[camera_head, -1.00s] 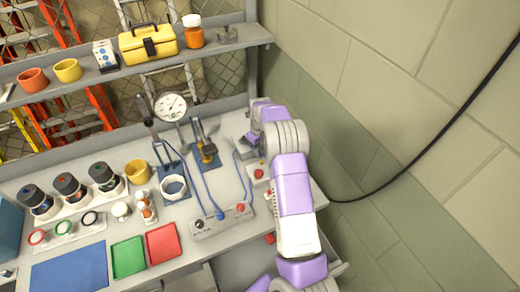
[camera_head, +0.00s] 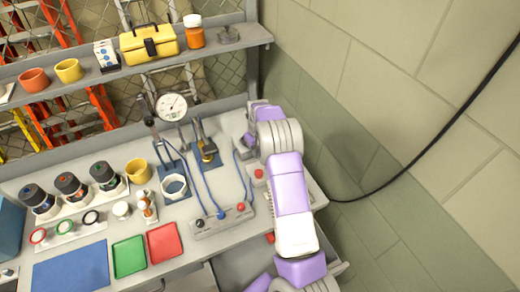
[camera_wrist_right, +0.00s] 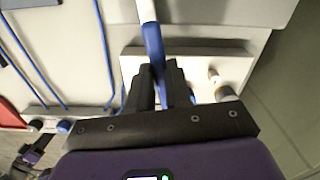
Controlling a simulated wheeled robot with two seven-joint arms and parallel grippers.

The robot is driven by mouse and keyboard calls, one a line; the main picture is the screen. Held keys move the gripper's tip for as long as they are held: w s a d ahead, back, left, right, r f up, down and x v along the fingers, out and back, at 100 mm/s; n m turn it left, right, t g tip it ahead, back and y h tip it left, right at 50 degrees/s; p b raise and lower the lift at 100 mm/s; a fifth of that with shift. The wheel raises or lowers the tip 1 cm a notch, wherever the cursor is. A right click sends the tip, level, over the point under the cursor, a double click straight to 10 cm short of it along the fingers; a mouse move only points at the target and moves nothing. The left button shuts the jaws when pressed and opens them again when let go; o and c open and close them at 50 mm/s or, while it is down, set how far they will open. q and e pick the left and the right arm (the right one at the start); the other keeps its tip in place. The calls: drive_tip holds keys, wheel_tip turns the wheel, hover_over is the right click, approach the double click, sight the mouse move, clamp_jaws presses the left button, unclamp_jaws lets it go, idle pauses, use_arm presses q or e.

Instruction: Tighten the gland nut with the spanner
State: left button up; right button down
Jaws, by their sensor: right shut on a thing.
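My right gripper (camera_wrist_right: 160,72) is shut on a blue handle, which I take to be the spanner (camera_wrist_right: 153,42). A pale shaft runs on from the handle to the top edge of the wrist view, and its far end is out of frame. In the head view my right arm comes down to the right end of the bench, and its purple links hide most of the gripper and the spanner. A brass fitting (camera_head: 207,148) stands upright on a blue pad left of the arm. I cannot make out which part is the gland nut. My left gripper is not in view.
A control box (camera_head: 222,220) with knobs and blue cables sits in front of the fitting. A round gauge (camera_head: 171,106) stands behind. Red (camera_head: 164,243) and green (camera_head: 129,256) trays lie at the front. A wall closes the right side.

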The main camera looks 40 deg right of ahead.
drive_tip(key=shift+a, duration=0.25)
drive_tip(key=shift+w+a+m+p, duration=0.15)
drive_tip(key=shift+a+m+p, duration=0.35)
drive_tip(key=shift+m, duration=0.4)
drive_tip(key=shift+r+p, duration=0.9)
drive_tip(key=shift+r, duration=0.35)
idle(0.4)
drive_tip(key=shift+s+a+r+p, duration=0.2)
drive_tip(key=shift+s+r+p, duration=0.25)
drive_tip(key=shift+s, duration=0.3)
drive_tip(key=shift+s+a+r+p, duration=0.2)
drive_tip(key=shift+s+r+p, duration=0.1)
drive_tip(key=shift+s+r, duration=0.35)
drive_tip(key=shift+s+a+r+p, duration=0.2)
drive_tip(key=shift+s+r+p, duration=0.2)
drive_tip(key=shift+s, duration=0.4)
